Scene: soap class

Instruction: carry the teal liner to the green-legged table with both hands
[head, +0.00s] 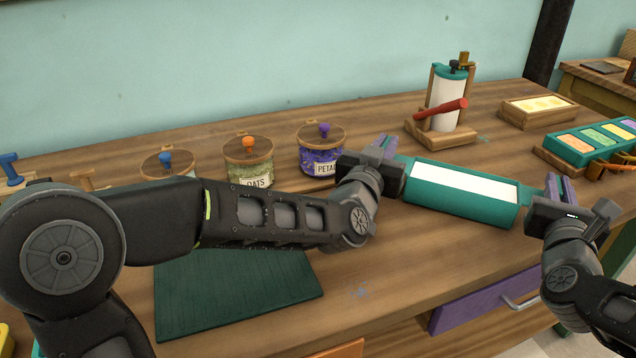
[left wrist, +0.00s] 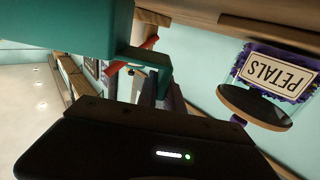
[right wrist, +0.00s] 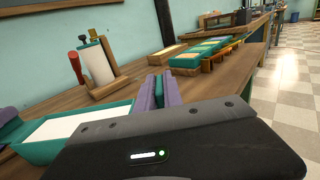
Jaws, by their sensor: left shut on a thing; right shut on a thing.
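The teal liner (head: 462,206) is a long teal box with a white inside, held level between my two grippers over the wooden workbench. In the head view I cannot tell whether it touches the bench top. My left gripper (head: 386,150) is shut on its left end, and my right gripper (head: 560,190) is shut on its right end. The liner also shows in the left wrist view (left wrist: 68,25), upside down, and in the right wrist view (right wrist: 50,150). I cannot make out a green-legged table clearly; a wooden table (head: 598,85) stands at the far right back.
Jars labelled oats (head: 249,165) and petals (head: 320,152) stand behind my left arm. A roll stand with a red handle (head: 446,100) is behind the liner. A wooden tray (head: 538,109) and a teal mould with coloured bars (head: 590,142) are at right. A dark green mat (head: 240,292) lies in front.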

